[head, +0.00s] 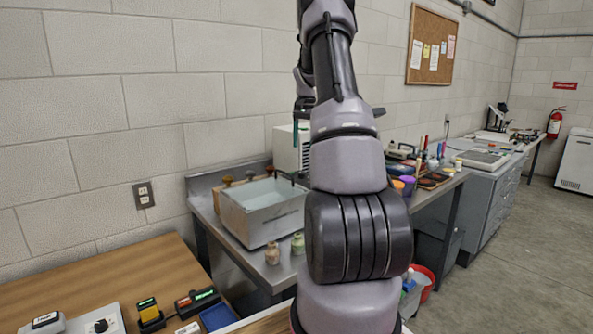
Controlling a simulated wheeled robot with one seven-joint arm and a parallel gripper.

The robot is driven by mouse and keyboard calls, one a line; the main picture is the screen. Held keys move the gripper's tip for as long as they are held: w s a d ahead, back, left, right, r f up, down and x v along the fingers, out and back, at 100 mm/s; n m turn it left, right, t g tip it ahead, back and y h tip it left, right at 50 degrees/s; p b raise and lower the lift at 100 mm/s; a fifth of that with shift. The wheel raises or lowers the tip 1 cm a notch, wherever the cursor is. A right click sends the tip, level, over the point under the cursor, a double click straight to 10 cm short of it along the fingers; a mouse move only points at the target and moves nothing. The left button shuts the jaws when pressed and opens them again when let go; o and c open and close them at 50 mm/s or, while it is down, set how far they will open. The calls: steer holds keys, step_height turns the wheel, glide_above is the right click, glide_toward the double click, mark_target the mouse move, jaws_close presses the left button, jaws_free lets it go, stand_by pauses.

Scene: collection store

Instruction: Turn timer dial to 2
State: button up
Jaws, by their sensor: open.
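A white box with a black round dial (101,326) sits at the bottom left of the head view, on the wooden table; it is cut off by the lower edge. Its scale is too small to read, so the dial's setting cannot be told. A grey device with a dark label (44,319) stands just left of it. My gripper (302,108) shows only in part behind my arm, high over the sink area and well away from the dial. It is open, and I see nothing held in it.
A metal basin (247,226) and two small jars stand on the bench behind. The table's back left is clear.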

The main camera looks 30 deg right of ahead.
mark_target(302, 173)
steer(key=f, duration=1.1)
steer(key=shift+w+a, duration=0.15)
steer(key=shift+w, duration=0.1)
steer(key=shift+r, duration=0.1)
steer(key=shift+c, duration=0.3)
jaws_close()
